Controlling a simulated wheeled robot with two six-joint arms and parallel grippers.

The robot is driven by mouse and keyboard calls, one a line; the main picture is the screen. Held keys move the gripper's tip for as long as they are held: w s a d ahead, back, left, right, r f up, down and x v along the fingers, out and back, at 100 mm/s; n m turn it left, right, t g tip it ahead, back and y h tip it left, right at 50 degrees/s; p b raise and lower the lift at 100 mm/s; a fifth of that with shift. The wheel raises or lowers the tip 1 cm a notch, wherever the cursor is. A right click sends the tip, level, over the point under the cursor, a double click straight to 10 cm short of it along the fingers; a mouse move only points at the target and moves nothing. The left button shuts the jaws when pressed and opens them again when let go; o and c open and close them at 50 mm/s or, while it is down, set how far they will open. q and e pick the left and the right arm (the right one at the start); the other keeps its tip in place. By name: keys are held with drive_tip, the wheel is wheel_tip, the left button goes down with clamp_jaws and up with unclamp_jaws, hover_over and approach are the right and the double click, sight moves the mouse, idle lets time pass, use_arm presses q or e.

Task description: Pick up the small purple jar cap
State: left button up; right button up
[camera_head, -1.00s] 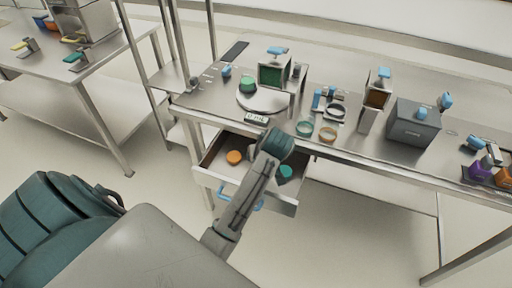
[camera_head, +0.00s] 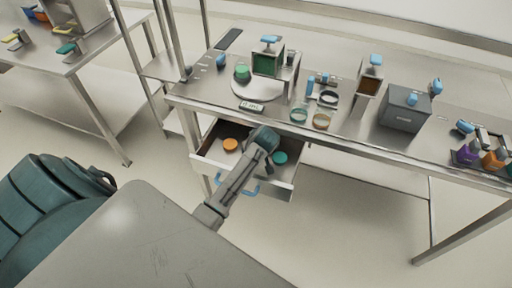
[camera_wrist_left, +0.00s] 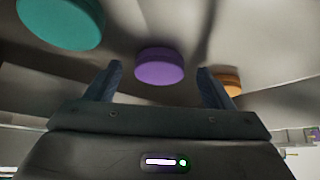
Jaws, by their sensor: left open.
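The small purple jar cap (camera_wrist_left: 159,66) lies in the open drawer (camera_head: 205,165), between a teal cap (camera_wrist_left: 62,20) and an orange cap (camera_wrist_left: 229,82). In the head view the teal cap (camera_head: 280,157) and orange cap (camera_head: 231,144) show on either side of my left arm, which hides the purple cap. My left gripper (camera_wrist_left: 160,70) is open and empty. Its two fingers point into the drawer, with the purple cap centred between them in the wrist picture and apart from both. The remaining distance to the cap is unclear. My right gripper is out of view.
The steel bench (camera_head: 330,140) stands above the drawer, its front edge close to my wrist. On it are a round scale (camera_head: 262,88), a green jar, clear rings and a grey box (camera_head: 403,110).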

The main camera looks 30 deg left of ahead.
use_arm(q)
drive_tip(key=c, duration=1.1)
drive_tip(key=shift+o, duration=0.2)
drive_tip(key=shift+r, duration=0.15)
